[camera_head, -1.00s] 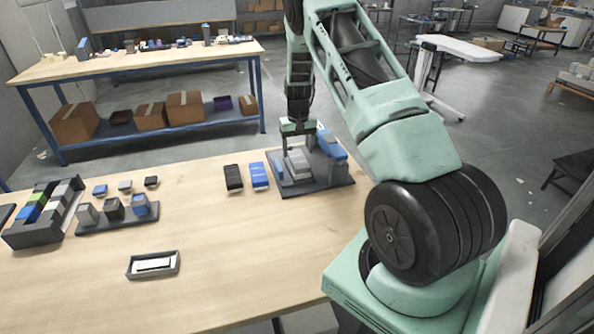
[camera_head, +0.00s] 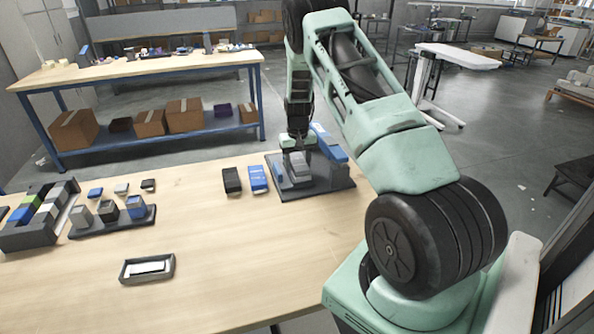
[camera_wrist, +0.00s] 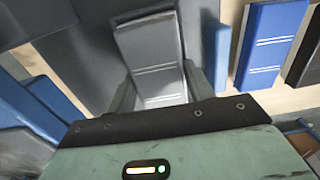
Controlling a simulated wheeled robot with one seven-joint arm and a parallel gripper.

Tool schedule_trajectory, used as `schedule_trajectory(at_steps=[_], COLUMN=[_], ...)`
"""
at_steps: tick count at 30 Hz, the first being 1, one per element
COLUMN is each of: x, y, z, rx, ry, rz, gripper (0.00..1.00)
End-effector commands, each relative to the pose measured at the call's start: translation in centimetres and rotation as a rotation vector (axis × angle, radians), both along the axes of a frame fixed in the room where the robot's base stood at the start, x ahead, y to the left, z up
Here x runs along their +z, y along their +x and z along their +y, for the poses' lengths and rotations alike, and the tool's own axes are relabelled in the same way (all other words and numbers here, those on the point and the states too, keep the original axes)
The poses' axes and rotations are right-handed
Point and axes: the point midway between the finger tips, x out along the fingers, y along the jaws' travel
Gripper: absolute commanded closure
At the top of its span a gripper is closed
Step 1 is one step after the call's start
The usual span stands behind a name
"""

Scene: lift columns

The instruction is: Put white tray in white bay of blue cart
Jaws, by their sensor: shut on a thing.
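A pale grey-white piece with white stripes, which I take for the white tray (camera_wrist: 160,82), sits between the fingers of my gripper (camera_wrist: 160,95) in the wrist view. My gripper (camera_head: 297,155) is shut on it. In the head view the piece (camera_head: 297,168) is at the dark grey stand (camera_head: 325,185), partly hidden by the fingers. I cannot tell whether it still touches the stand. Blue parts (camera_head: 328,142) stand at the stand's right side. I cannot make out which thing is the blue cart or its white bay.
A black box (camera_head: 231,180) and a blue box (camera_head: 258,178) lie left of the stand. Further left are a rack of small blocks (camera_head: 112,220) and a dark bin (camera_head: 35,215). A shallow dark tray (camera_head: 147,269) lies in front. The middle of the wooden table is clear.

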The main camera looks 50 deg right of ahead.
Motion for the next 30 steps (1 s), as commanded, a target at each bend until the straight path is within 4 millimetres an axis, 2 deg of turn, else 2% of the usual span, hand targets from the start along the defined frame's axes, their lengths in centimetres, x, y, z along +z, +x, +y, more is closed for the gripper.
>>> schedule_trajectory(at_steps=[8, 30], x=[0.7, 5.0], y=[0.0, 0.0], z=[0.0, 0.0], rx=[0.0, 0.0], ry=[-0.001, -0.001], rz=[-0.001, -0.001], gripper=[0.62, 0.62])
